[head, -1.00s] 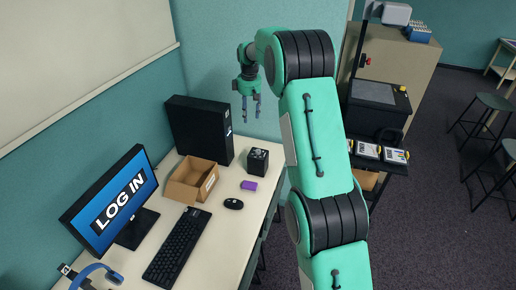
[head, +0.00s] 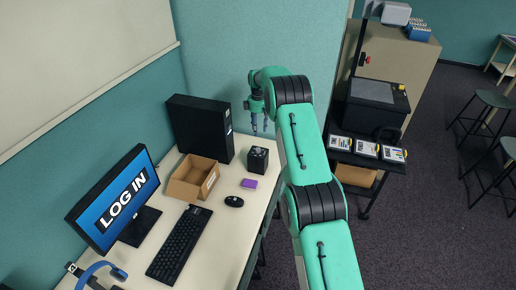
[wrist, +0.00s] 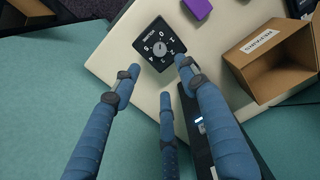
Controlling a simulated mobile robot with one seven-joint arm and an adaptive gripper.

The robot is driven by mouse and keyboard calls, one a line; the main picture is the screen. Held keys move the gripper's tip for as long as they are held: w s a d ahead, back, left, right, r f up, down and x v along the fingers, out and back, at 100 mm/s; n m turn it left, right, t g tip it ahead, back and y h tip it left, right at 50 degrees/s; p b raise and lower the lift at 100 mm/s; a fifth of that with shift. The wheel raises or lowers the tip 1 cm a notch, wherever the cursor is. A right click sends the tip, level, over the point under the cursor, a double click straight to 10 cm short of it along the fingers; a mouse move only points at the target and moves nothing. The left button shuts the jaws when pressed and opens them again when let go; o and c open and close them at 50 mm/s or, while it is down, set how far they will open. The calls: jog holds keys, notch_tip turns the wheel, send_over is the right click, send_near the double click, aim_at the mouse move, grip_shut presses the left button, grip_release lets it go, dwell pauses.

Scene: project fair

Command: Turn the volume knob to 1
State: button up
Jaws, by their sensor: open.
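The volume knob (wrist: 160,47) is a small round grey dial on the top face of a black box (wrist: 146,30), ringed by white digits and a "VOLUME" label that reads upside down in the wrist view. Its exact setting is too small to tell. In the head view the black box (head: 258,165) stands on the desk near its back right end. My gripper (head: 260,130) hangs above the box, fingers pointing down. In the wrist view its blue fingers (wrist: 158,72) are spread and empty, apart from the knob, with tips near the box's lower edge.
An open cardboard box (head: 193,190) and a purple block (head: 249,184) are close by on the desk (head: 222,243). A black computer tower (head: 199,130) stands behind. A mouse (head: 234,201), keyboard (head: 180,242) and monitor (head: 115,200) are nearer the front.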

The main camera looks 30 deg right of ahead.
aim_at(258, 149)
jog(key=shift+f, duration=0.1)
notch_tip(258, 149, down, 14)
jog(key=shift+r, duration=0.2)
dwell(0.8)
grip_shut()
